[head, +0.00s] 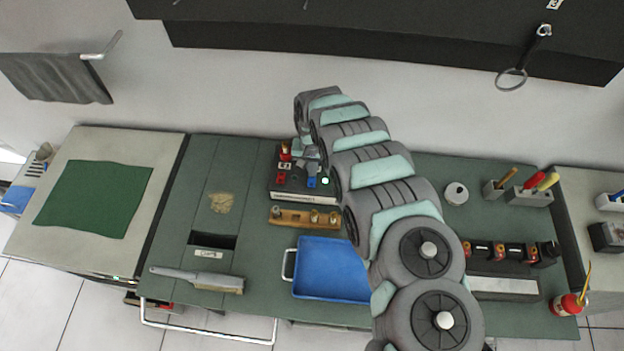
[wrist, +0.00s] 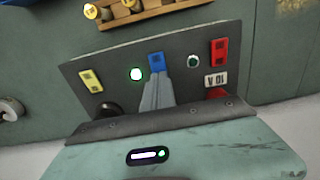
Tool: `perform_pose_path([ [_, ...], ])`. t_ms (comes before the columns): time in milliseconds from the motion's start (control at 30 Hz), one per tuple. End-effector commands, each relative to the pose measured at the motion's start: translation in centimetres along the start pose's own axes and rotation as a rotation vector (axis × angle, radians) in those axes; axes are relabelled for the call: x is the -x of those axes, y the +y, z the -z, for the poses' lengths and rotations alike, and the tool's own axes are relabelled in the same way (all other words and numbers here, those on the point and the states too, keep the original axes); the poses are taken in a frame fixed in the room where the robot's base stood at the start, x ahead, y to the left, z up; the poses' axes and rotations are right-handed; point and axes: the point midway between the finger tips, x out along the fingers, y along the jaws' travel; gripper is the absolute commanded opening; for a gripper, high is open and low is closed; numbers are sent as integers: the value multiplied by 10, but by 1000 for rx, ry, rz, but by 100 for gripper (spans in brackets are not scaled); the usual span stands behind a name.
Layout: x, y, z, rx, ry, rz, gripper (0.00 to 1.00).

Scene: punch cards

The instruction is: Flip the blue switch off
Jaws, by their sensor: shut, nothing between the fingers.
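The blue switch (head: 311,183) is on a dark sloped control panel (head: 290,195) at the back of the green bench. In the wrist view the blue switch (wrist: 156,62) sits in the middle of the panel's upper row. My gripper (head: 308,168) is just behind it in the head view. In the wrist view my gripper's fingers (wrist: 157,80) are together, with their tips at the blue switch's near edge. I cannot tell whether they touch it. A bright round light (wrist: 136,74) glows beside the switch.
The panel also holds a red switch (wrist: 219,52), a yellow switch (wrist: 91,81), a second round light (wrist: 194,61) and a label (wrist: 216,80). A wooden rack (head: 300,217) and a blue tray (head: 330,268) stand in front.

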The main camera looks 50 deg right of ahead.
Motion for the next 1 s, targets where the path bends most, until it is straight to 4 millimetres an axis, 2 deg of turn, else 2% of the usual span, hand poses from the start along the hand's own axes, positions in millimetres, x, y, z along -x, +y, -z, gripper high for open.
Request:
perform_pose_path([
  [1000,-7,-1,0,1,0,0,0],
])
